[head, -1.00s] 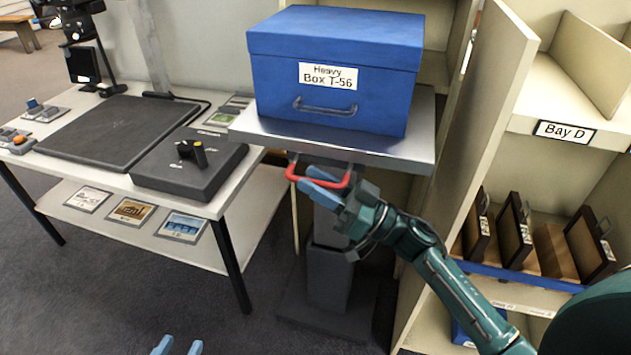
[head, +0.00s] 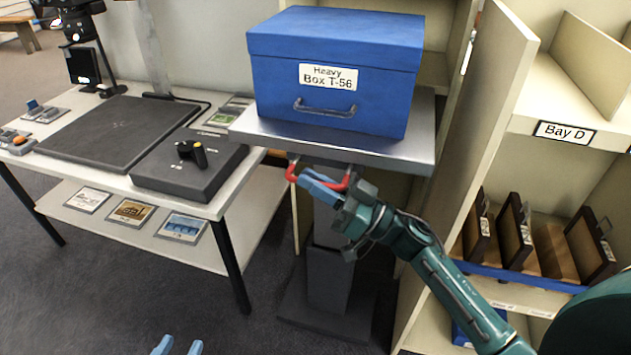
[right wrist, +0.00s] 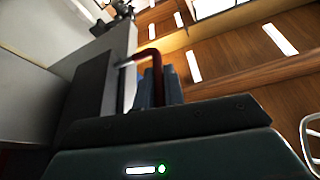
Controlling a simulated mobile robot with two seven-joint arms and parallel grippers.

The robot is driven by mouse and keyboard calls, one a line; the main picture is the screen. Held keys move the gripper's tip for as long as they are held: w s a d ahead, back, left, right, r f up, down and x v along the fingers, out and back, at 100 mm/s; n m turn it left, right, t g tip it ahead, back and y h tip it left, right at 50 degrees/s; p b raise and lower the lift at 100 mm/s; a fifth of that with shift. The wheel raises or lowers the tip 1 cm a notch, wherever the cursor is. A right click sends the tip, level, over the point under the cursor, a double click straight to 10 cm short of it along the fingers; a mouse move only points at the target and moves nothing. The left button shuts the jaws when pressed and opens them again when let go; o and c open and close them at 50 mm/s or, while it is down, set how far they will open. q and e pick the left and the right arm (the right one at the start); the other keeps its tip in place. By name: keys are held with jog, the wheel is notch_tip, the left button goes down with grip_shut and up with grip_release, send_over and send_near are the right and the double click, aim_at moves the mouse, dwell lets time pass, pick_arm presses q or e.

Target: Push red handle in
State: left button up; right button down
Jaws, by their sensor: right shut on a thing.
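The red handle (head: 291,173) is a U-shaped bar under the front edge of the grey lift platform (head: 408,150). My right gripper (head: 318,186) is shut on the handle's front bar, its blue fingers around it. In the right wrist view, the red handle (right wrist: 149,53) curves above the fingers (right wrist: 155,88); the grip itself is partly hidden. My left gripper (head: 178,346) shows only its two blue fingertips at the bottom edge, apart and empty, well away from the handle.
A blue box (head: 330,75) labelled Heavy Box T-56 rests on the platform. A shelf unit (head: 478,130) with a Bay D label stands close on the right. A table (head: 110,172) with dark pads stands on the left. The floor in front is clear.

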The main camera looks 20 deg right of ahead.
jog(key=shift+w+d+p, duration=0.4)
jog(key=shift+w+d, duration=0.45)
jog(key=shift+w, duration=0.2)
jog(key=c, duration=1.5)
grip_release()
jog(key=shift+a, duration=0.1)
